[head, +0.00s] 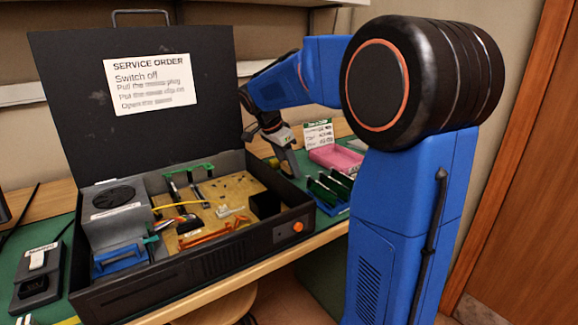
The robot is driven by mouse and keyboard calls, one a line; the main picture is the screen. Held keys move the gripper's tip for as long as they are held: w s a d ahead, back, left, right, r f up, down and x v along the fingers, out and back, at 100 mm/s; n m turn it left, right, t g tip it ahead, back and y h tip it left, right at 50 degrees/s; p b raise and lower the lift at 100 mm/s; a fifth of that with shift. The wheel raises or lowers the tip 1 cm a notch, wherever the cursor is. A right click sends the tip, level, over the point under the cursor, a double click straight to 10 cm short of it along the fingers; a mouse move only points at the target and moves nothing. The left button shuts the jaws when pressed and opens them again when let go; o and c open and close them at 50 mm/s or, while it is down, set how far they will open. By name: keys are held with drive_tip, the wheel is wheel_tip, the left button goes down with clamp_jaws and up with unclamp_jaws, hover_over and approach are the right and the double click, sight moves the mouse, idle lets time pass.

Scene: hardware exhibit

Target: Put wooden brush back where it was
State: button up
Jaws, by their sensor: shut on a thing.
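My gripper (287,160) is at the end of my blue arm, behind the right rear corner of the open black case. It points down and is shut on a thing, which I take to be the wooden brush. A small yellowish piece (273,162) shows beside the fingers; I cannot tell whether it is part of the brush. The fingertips and most of what they hold are small and partly hidden by the case edge.
The open case (200,265) holds cables, a grey power unit (115,205) and boards. To the right are a pink tray (337,158), a white card (318,134) and a blue rack (330,195) with green boards. A black device (38,275) is at left.

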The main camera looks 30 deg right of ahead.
drive_tip(key=o, duration=1.1)
drive_tip(key=shift+f, duration=0.1)
drive_tip(key=shift+o, duration=0.2)
drive_tip(key=v, duration=1.2)
